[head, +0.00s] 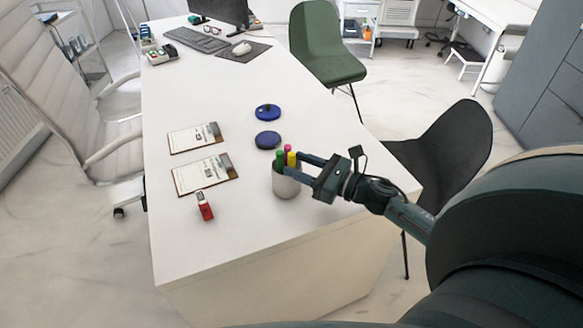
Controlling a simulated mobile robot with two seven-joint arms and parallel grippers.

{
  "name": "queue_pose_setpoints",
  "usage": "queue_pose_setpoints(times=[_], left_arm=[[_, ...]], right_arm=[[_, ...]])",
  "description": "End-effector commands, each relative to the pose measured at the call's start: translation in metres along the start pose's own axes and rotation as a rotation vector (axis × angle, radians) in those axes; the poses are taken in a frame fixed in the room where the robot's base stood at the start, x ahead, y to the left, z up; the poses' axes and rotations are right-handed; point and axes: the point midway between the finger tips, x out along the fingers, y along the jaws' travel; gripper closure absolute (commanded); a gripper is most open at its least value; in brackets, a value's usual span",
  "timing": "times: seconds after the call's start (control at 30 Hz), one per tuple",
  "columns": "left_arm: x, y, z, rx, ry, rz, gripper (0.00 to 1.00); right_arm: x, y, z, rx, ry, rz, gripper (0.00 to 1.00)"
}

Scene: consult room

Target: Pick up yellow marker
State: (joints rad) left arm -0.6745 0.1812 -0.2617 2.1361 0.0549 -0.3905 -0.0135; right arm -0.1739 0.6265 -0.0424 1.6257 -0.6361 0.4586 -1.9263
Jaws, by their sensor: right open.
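A yellow marker (291,159) stands upright in a light grey cup (286,187) near the right front of the white desk. A green marker (280,158) and a pink or magenta marker (288,148) stand in the same cup, close beside it. My right gripper (301,164) reaches in from the right, with its fingers pointing left at the marker tops, just above the cup's rim. Its jaws are open around or beside the yellow marker; I cannot tell which. The lower part of the markers is hidden in the cup. My left gripper is not in view.
Two clipboards (203,174), a red item (205,207) and two round blue objects (268,139) lie left of and behind the cup. A keyboard (196,39) and monitor (222,10) are at the far end. A black chair (447,150) stands at the right. The desk (215,250) front is clear.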

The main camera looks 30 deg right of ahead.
Motion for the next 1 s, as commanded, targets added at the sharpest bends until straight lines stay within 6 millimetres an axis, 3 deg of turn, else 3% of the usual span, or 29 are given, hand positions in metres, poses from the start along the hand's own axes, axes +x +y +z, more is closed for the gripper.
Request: queue_pose_setpoints(times=[0.27,0.77,1.0], left_arm=[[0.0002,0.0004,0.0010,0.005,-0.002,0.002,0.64],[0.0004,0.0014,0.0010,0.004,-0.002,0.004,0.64],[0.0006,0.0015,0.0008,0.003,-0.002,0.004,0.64]], right_arm=[[0.0024,0.0005,-0.0008,0.001,0.001,0.000,0.58],[0.0021,0.0004,-0.0006,0.002,0.000,0.000,0.99],[0.0021,0.0004,-0.0005,0.002,0.000,0.000,1.00]])
